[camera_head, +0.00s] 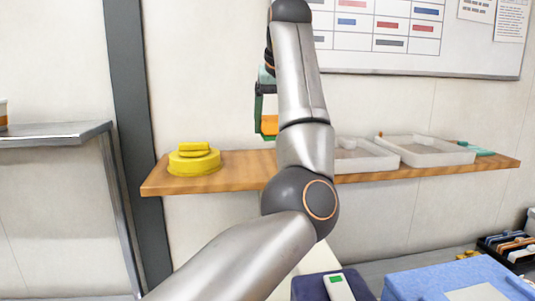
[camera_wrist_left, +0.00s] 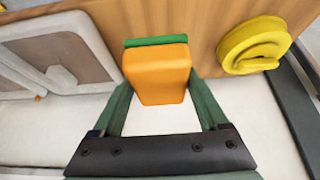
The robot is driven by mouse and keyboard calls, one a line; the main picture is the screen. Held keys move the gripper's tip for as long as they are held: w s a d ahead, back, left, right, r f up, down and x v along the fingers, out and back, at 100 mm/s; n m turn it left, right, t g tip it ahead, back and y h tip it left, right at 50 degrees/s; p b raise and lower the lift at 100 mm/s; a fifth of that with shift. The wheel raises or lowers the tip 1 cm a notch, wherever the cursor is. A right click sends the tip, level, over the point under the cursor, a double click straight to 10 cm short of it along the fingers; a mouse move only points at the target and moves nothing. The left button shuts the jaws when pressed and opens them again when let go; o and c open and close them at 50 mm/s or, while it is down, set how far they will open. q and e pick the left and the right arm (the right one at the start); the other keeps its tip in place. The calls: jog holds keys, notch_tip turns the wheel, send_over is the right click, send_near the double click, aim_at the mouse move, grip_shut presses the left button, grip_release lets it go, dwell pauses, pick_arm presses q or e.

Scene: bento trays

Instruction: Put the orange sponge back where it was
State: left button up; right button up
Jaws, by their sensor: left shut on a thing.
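The orange sponge (camera_head: 269,124) is held in my left gripper (camera_head: 265,112), in front of the wooden shelf (camera_head: 240,166). In the left wrist view the sponge (camera_wrist_left: 158,74) sits between the green fingers of the left gripper (camera_wrist_left: 158,70), with a green strip visible along its far edge. The sponge appears above the shelf level, between the yellow rolled cloth (camera_head: 194,158) and the white trays. My left arm hides the part of the shelf behind it. My right gripper is not in view.
Two white bento trays stand on the shelf's right side; the right one (camera_head: 425,150) is clearest. A teal item (camera_head: 475,149) lies at the right end. A whiteboard (camera_head: 420,62) hangs above. A metal side table (camera_head: 50,133) stands at left. Bare shelf shows right of the yellow cloth.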

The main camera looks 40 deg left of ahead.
aim_at(272, 119)
pick_arm(q)
jog(key=x, duration=0.2)
jog(key=a+x, duration=0.1)
jog(key=x, duration=0.1)
jog(key=shift+a+f, duration=0.1)
jog(key=shift+f, duration=0.1)
jog(key=shift+a+f, duration=0.15)
jog(key=shift+f, duration=0.85)
jog(key=shift+a+f, duration=0.15)
jog(key=shift+f, duration=0.8)
jog(key=shift+f, duration=0.1)
jog(key=o, duration=1.2)
jog(key=v, duration=1.2)
